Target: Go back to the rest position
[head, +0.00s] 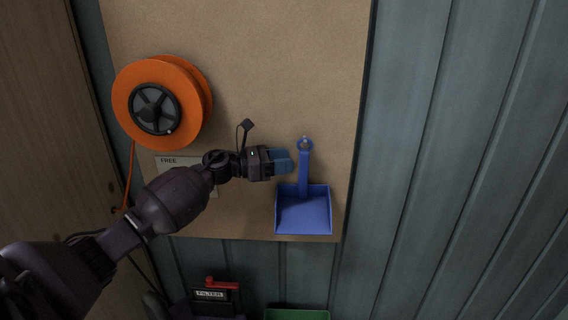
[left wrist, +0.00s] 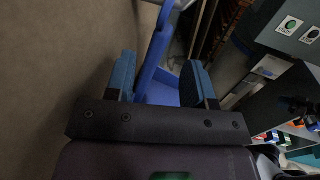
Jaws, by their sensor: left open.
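My left gripper (head: 283,160) reaches in from the left in the head view, in front of the brown board. Its blue fingers are open beside the handle of a blue dustpan (head: 303,211). The dustpan hangs from a hook (head: 305,143) on the board, its pan at the bottom. In the left wrist view, the open fingers of the left gripper (left wrist: 163,78) stand on either side of the dustpan's blue handle (left wrist: 153,52), with a gap showing. Whether either finger touches the handle is not clear. My right gripper is in neither view.
An orange cable reel (head: 187,80) is mounted on the board (head: 250,50) at upper left, its cord hanging down. A label marked FREE (head: 170,161) is partly behind my arm. Below are a box marked FILTER (head: 211,295) and a green bin (head: 296,315). Corrugated wall (head: 460,150) fills the right.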

